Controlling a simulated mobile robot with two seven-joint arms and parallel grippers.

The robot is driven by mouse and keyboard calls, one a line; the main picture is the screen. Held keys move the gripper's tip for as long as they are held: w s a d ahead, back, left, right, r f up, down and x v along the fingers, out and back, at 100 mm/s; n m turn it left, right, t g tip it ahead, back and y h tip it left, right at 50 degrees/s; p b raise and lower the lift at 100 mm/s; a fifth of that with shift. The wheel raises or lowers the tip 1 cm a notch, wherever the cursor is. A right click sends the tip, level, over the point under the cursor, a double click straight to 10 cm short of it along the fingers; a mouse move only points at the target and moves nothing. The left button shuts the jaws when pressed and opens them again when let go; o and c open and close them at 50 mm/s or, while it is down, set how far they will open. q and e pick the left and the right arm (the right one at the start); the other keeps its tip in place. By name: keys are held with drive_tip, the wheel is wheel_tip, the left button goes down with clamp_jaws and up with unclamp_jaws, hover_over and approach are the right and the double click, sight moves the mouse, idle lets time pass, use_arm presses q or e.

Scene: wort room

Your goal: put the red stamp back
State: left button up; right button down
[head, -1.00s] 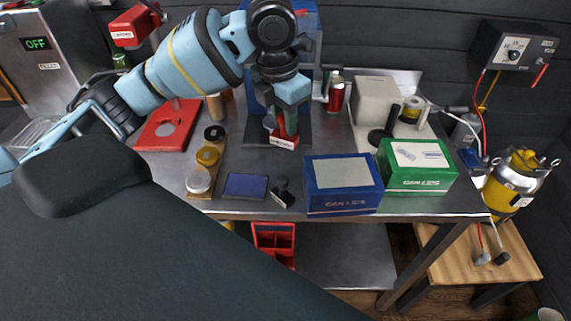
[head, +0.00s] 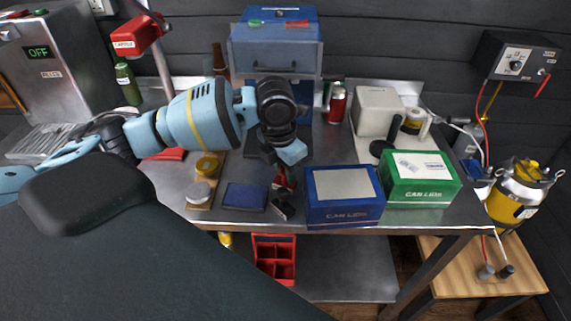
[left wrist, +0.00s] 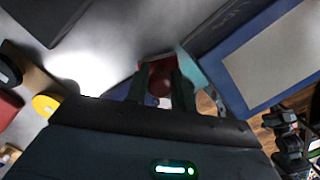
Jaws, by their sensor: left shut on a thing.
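My left gripper (head: 287,178) is shut on the red stamp (head: 281,182), over the front part of the steel bench. In the left wrist view the red stamp (left wrist: 158,80) shows between the two dark fingers; its lower end is hard to make out. In the head view the gripper mostly covers it. A black stamp (head: 285,211) stands close in front of the gripper, near the bench's front edge. A dark blue ink pad (head: 244,197) lies just left of it.
A blue box (head: 343,196) and a green box (head: 418,180) of can lids stand to the right. A blue machine (head: 275,50) stands behind. A red compartment tray (head: 273,238) sits on the lower shelf.

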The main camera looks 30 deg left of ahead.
use_arm(q)
drive_tip(key=shift+w+a+f, duration=0.2)
drive_tip(key=shift+w+a, duration=0.15)
drive_tip(key=shift+w, duration=0.25)
drive_tip(key=shift+w+a+f, duration=0.2)
drive_tip(key=shift+w+a, duration=0.15)
drive_tip(key=shift+w, duration=0.2)
drive_tip(key=shift+f, duration=0.2)
drive_tip(key=shift+f, duration=0.1)
drive_tip(key=o, duration=0.8)
drive_tip(key=shift+s+a+r, duration=0.1)
drive_tip(key=shift+s+r, duration=0.05)
drive_tip(key=shift+r, duration=1.15)
drive_tip(key=shift+s+d+r, duration=0.1)
drive_tip(key=shift+s+r, duration=0.1)
drive_tip(key=shift+r, duration=1.05)
drive_tip(key=shift+s+a+r, duration=0.1)
drive_tip(key=shift+s+r, duration=0.05)
drive_tip(key=shift+r, duration=1.15)
